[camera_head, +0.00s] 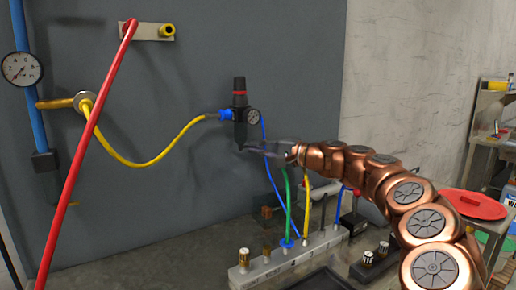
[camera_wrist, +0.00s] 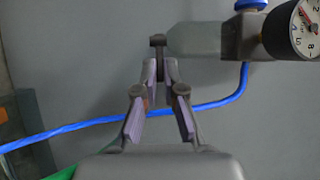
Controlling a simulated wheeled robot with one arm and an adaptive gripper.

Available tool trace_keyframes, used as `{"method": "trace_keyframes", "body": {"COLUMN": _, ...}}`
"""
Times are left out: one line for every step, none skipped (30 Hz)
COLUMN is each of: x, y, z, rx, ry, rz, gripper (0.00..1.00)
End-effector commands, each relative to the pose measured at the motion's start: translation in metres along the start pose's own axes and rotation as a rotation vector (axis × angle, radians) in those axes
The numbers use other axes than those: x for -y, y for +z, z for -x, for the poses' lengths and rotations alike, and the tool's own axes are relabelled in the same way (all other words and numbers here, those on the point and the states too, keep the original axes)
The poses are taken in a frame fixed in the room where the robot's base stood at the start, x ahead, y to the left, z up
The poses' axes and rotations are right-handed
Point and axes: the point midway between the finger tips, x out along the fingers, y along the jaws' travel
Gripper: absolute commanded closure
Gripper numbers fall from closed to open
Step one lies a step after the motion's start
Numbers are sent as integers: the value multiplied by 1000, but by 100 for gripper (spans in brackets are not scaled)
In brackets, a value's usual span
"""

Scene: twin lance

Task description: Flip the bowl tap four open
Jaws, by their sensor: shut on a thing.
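A black filter-regulator (camera_head: 240,102) with a red ring and a round gauge (camera_head: 253,116) is mounted on the dark grey panel. Its bowl (camera_head: 241,131) hangs below; the wrist view shows the bowl (camera_wrist: 195,40) as translucent grey-green, lying sideways in the picture. The small dark bowl tap (camera_wrist: 158,40) is at the bowl's end. My gripper (camera_wrist: 161,70) comes in from the right in the head view (camera_head: 247,148), with its fingertips closed on the tap just under the bowl. The tap's lower part is hidden between the fingers, and I cannot read its position.
A blue hose (camera_wrist: 110,120) passes behind my fingers. A grey manifold (camera_head: 270,268) with blue, green and yellow hoses stands on the bench below my arm. A yellow hose (camera_head: 150,163) runs to the regulator's left side. A red lid (camera_head: 473,204) lies at the right.

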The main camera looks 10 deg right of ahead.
Motion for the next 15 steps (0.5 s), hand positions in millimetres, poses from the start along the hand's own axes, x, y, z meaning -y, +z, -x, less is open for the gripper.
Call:
{"method": "trace_keyframes", "body": {"x": 0, "y": 0, "z": 0, "rx": 1, "ry": 0, "rz": 0, "gripper": 100}}
{"method": "trace_keyframes", "body": {"x": 0, "y": 0, "z": 0, "rx": 3, "ry": 0, "rz": 0, "gripper": 100}}
{"method": "trace_keyframes", "body": {"x": 1, "y": -1, "z": 0, "rx": 7, "ry": 0, "rz": -1, "gripper": 100}}
{"method": "trace_keyframes", "body": {"x": 1, "y": -1, "z": 0, "rx": 11, "ry": 0, "rz": -1, "gripper": 100}}
{"method": "trace_keyframes", "body": {"x": 1, "y": -2, "z": -1, "rx": 17, "ry": 0, "rz": -1, "gripper": 100}}
{"method": "trace_keyframes", "body": {"x": 1, "y": -4, "z": -1, "rx": 24, "ry": 1, "rz": -1, "gripper": 100}}
{"method": "trace_keyframes", "body": {"x": 1, "y": -5, "z": -2, "rx": 30, "ry": 1, "rz": -2, "gripper": 100}}
{"method": "trace_keyframes", "body": {"x": 1, "y": -5, "z": -2, "rx": 39, "ry": 2, "rz": -3, "gripper": 100}}
{"method": "trace_keyframes", "body": {"x": 0, "y": -4, "z": -3, "rx": 54, "ry": 2, "rz": -4, "gripper": 100}}
{"method": "trace_keyframes", "body": {"x": 1, "y": -5, "z": -3, "rx": 63, "ry": 1, "rz": -4, "gripper": 100}}
{"method": "trace_keyframes", "body": {"x": 1, "y": -6, "z": -3, "rx": 69, "ry": 0, "rz": -4, "gripper": 100}}
{"method": "trace_keyframes", "body": {"x": 2, "y": -7, "z": -2, "rx": 78, "ry": 0, "rz": -3, "gripper": 100}}
{"method": "trace_keyframes", "body": {"x": 2, "y": -7, "z": -2, "rx": 86, "ry": 0, "rz": -3, "gripper": 100}}
{"method": "trace_keyframes", "body": {"x": 2, "y": -7, "z": -3, "rx": 95, "ry": 1, "rz": -3, "gripper": 100}}
{"method": "trace_keyframes", "body": {"x": 1, "y": -8, "z": -3, "rx": 105, "ry": 1, "rz": -5, "gripper": 100}}
